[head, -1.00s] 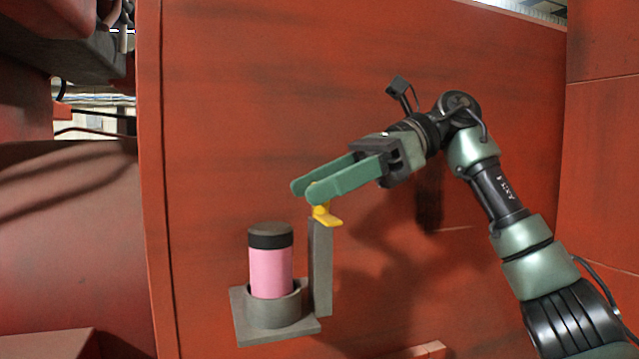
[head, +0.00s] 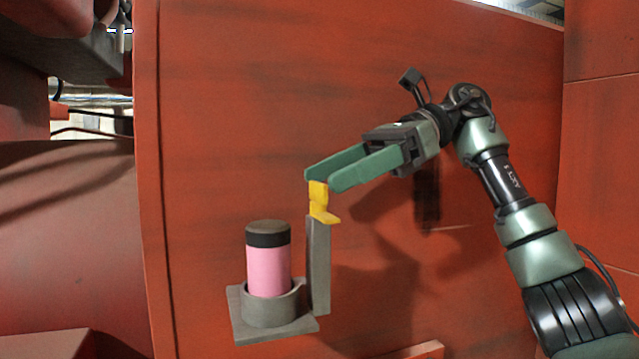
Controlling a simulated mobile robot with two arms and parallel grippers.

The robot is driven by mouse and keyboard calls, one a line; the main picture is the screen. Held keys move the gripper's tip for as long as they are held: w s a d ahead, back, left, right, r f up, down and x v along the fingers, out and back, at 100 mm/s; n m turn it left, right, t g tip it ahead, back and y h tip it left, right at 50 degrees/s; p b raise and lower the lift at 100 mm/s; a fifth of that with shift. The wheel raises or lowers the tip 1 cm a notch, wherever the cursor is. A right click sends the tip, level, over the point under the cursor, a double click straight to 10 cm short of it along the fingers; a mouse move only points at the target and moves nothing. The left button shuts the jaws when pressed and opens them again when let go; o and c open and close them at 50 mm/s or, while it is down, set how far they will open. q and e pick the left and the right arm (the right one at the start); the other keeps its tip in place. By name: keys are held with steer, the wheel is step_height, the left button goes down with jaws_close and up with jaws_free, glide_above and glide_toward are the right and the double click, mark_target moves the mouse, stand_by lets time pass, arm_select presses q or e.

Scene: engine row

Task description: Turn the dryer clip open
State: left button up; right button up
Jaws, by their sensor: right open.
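The yellow clip (head: 319,201) sits on top of a grey upright post (head: 318,265), with a flat tab sticking out low to the right. Left of the post, a pink dryer canister (head: 268,268) with a dark cap stands upright in a grey round holder (head: 271,309). My right gripper (head: 322,182) has two green fingers, parted, pointing left. The fingertips are at the top of the clip; I cannot tell whether they touch it. The gripper holds nothing that I can see. My left gripper is out of view.
A large red panel (head: 230,130) stands behind the holder and the arm. A red ledge (head: 425,350) shows at the bottom. A red side wall (head: 605,150) rises at the right. The space left of the post, above the canister, is free.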

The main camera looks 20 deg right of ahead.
steer(key=v, duration=0.5)
stand_by(0.5)
